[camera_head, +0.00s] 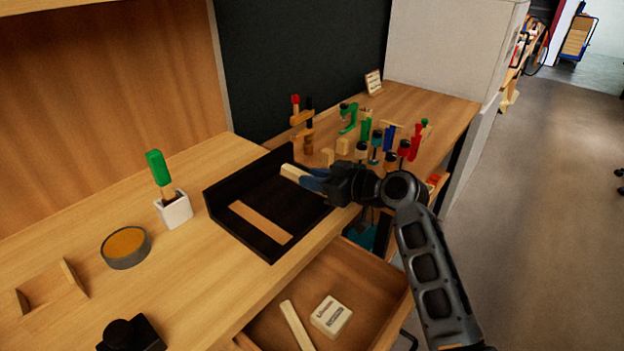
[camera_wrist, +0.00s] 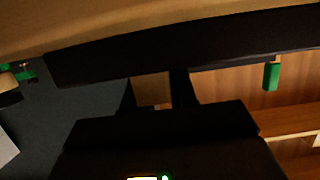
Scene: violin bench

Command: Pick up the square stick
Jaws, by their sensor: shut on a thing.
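My gripper (camera_head: 314,180) is shut on a pale wooden stick with squared edges, taken as the square stick (camera_head: 292,172). It is over the far right part of the dark tray (camera_head: 227,207); I cannot tell whether the stick touches the tray. One end sticks out to the left of the fingers, and the rest is hidden by them. In the wrist view, the square stick (camera_wrist: 150,88) shows between the two dark fingers of my gripper (camera_wrist: 152,106), in shadow.
A flat wooden strip (camera_head: 260,222) lies in the tray. The open drawer (camera_head: 372,278) below holds another pale stick (camera_head: 297,325) and a white box (camera_head: 331,316). Several clamps, including a green one (camera_head: 348,118), stand beyond the tray. A white pot (camera_head: 174,209) holds a green-handled tool (camera_head: 157,167).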

